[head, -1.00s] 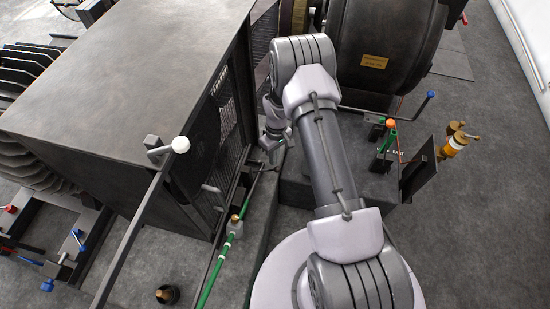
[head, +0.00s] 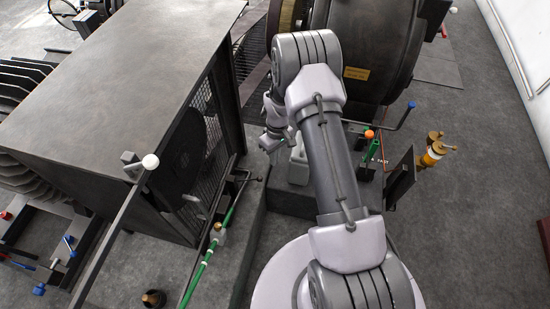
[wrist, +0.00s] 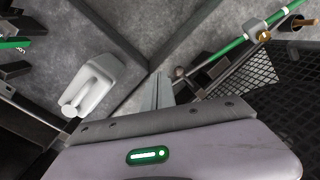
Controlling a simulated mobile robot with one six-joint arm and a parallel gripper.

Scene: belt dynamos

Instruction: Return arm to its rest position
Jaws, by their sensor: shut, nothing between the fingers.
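My gripper (head: 270,143) hangs at the end of my folded arm, between the large dark metal housing and the round dark machine in the head view. In the wrist view my gripper (wrist: 161,88) has its fingers together, with nothing between them. The gripper's lower part is small and partly hidden in the head view.
The dark housing (head: 130,90) with a mesh side stands at left, close to my gripper. A green rod (head: 212,250) runs beside it.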

